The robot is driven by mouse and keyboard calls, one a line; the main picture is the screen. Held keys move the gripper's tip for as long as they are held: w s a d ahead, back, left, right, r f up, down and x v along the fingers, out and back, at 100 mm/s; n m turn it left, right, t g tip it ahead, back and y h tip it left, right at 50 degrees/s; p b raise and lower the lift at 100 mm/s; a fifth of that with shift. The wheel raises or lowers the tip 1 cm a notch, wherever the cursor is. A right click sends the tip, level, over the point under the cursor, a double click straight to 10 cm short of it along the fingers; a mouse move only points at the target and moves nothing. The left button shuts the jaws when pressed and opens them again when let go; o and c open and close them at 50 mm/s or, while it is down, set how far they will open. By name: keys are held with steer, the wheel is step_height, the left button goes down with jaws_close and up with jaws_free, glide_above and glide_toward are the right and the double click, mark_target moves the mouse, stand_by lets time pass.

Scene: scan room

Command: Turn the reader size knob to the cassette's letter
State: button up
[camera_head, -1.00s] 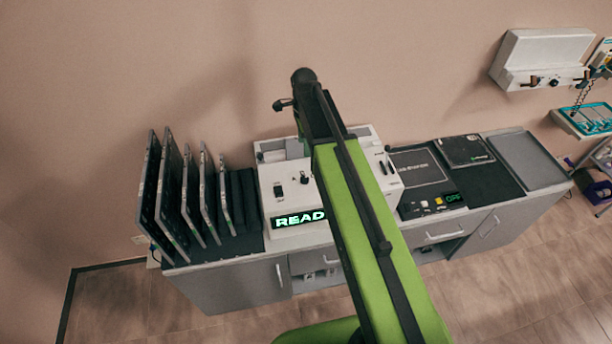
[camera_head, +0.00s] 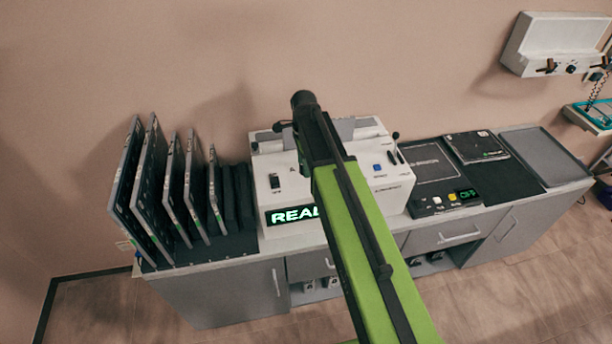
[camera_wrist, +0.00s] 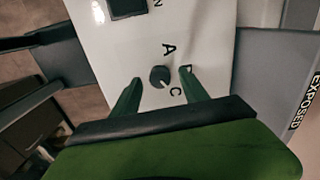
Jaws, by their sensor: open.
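The white reader (camera_head: 270,203) stands on the counter, with a lit green display partly covered by my arm. In the wrist view its small round dark size knob (camera_wrist: 160,77) shows on the white panel, with the letters A, B and C around its right side. I cannot tell for sure which letter its mark faces. My gripper (camera_wrist: 160,76) is open, its two green fingers on either side of the knob; contact cannot be made out. In the head view my arm hides the knob. A dark cassette (camera_head: 476,146) with a green mark lies at the right; its letter is unreadable.
Several upright dark panels (camera_head: 137,170) stand in a rack left of the reader. A control box (camera_head: 445,203) with coloured buttons and a grey tray (camera_head: 540,157) are to the right. The reader also has a black switch (camera_head: 275,182) and a blue button (camera_head: 377,168).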

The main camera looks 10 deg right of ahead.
steer(key=shift+f, duration=0.3)
steer(key=shift+c, duration=0.2)
